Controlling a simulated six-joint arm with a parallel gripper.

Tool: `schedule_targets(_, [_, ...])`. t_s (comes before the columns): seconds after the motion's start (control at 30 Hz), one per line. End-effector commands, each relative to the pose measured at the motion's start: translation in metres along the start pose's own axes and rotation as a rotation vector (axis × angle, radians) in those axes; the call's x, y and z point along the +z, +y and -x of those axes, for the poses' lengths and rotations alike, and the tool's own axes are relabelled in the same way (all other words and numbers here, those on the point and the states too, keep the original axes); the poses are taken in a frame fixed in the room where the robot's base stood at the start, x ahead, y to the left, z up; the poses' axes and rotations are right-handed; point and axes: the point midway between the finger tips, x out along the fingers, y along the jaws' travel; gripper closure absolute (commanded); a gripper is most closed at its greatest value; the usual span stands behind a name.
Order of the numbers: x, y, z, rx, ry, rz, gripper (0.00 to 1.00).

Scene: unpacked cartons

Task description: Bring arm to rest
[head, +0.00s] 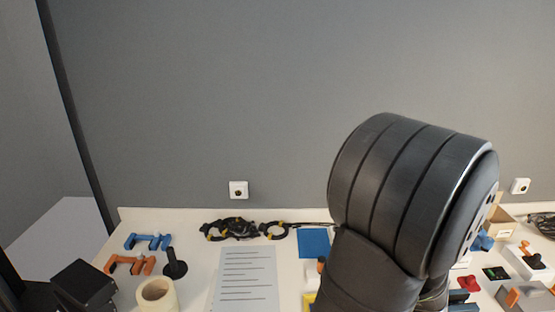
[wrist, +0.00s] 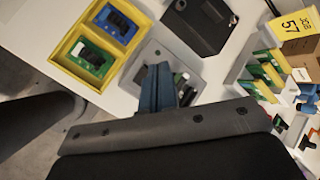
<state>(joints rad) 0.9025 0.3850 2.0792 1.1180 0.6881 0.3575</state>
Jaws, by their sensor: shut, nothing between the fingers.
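My gripper (wrist: 158,72) shows in the wrist view as narrow blue-grey fingers reaching up from the dark wrist edge. The fingers are together with nothing between them. They appear over or near a pale grey tray (wrist: 150,52) holding small dark parts; the height above it is hard to tell. In the head view my large dark arm link stands at the right and hides part of the table behind it. The gripper itself is not visible there.
In the wrist view, a yellow tray (wrist: 62,50) with blue and green boards lies left, a dark box (wrist: 203,24) above, and a yellow card (wrist: 296,30) right. In the head view, a tape roll (head: 157,292), printed sheet (head: 247,283) and cables (head: 232,229) lie on the white table.

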Motion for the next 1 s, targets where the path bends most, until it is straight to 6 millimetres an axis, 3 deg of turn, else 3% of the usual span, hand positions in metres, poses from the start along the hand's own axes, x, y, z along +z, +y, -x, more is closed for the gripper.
schedule_targets(0.57, [0.002, -0.002, 0.003, 0.002, 0.0, -0.002, 1.0])
schedule_targets(1.0, [-0.025, 0.026, -0.034, 0.004, -0.001, -0.005, 1.0])
